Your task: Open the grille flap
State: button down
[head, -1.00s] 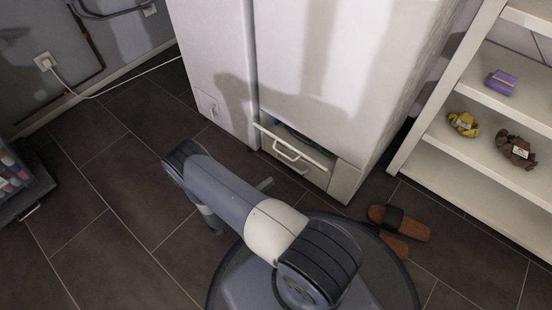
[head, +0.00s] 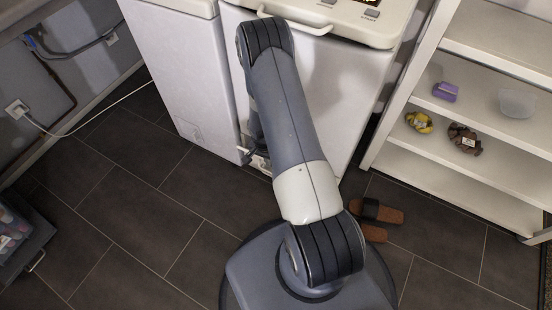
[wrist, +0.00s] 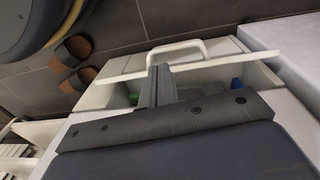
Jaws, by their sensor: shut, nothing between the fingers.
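The grille flap is a white panel with a loop handle low on the front of the right toploader (head: 320,95). In the wrist view, the flap (wrist: 215,63) is tilted outward, with a gap behind it and green and blue items inside. My gripper (wrist: 160,72) is shut and empty, its fingers at the gap by the flap's inner edge. Contact between them is unclear. In the head view, my gripper (head: 250,155) is low at the machine's front, and my arm hides most of the flap.
The left toploader (head: 180,70) stands close beside. A white shelf (head: 480,175) with small items is at the right. Brown slippers (head: 380,211) lie on the floor near my base. A dark crate (head: 25,245) is at the left.

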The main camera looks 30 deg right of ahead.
jog(key=shift+m+t, duration=0.3)
jog(key=shift+t, duration=0.1)
jog(key=f, duration=0.2)
jog(key=w+d+f+b, duration=0.1)
jog(key=f, duration=0.2)
jog(key=f+b, duration=0.1)
jog(key=f, duration=0.2)
jog(key=shift+w+d+f, duration=0.2)
jog(key=shift+w+d, duration=0.15)
jog(key=shift+f+b, duration=0.15)
jog(key=shift+b, duration=0.2)
